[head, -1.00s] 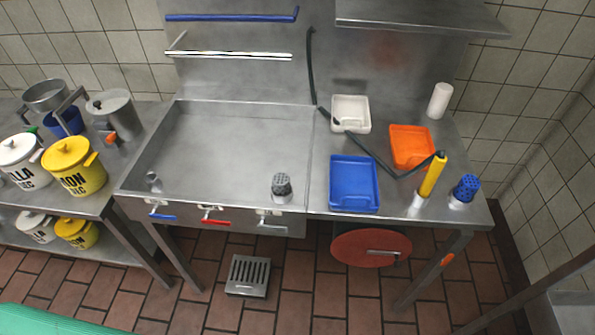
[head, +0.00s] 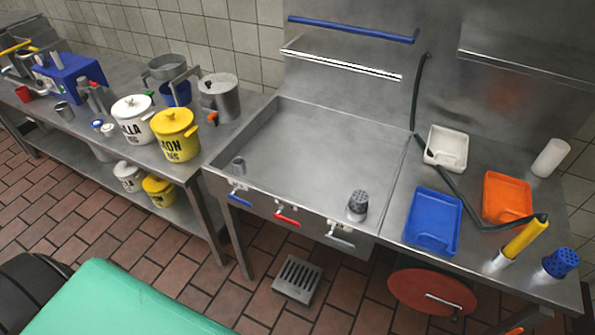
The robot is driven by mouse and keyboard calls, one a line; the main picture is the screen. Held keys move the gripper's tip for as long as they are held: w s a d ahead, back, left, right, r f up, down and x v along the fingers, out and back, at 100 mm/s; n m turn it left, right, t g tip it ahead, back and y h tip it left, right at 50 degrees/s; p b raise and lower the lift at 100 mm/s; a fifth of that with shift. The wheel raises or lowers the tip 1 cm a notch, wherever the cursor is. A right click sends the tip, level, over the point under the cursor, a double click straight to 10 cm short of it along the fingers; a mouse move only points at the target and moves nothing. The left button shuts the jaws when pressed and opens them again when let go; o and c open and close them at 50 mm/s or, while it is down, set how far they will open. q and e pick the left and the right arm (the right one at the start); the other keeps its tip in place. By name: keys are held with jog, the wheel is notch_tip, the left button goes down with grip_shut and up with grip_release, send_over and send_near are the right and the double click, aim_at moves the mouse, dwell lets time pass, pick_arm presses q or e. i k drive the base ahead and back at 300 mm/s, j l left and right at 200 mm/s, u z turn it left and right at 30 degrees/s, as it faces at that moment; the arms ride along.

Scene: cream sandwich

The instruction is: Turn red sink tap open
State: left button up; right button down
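The red sink tap (head: 287,218) is a small red lever on the front face of the steel sink (head: 310,150). It sits between a blue tap (head: 238,199) on its left and a grey metal tap (head: 339,240) on its right. The red lever lies nearly level, tilting slightly down to the right. Neither of my grippers shows in the head view, and nothing touches the tap.
A green surface (head: 140,300) fills the lower left foreground. A steel table (head: 95,125) with pots and lidded containers stands left of the sink. Trays and a yellow-handled sprayer (head: 525,236) lie on the right counter. A floor drain grate (head: 298,279) lies below the tap.

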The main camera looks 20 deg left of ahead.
aim_at(278, 214)
jog(key=u, duration=0.8)
jog(key=l+u, duration=0.3)
jog(key=l, duration=0.15)
jog(key=k, duration=0.05)
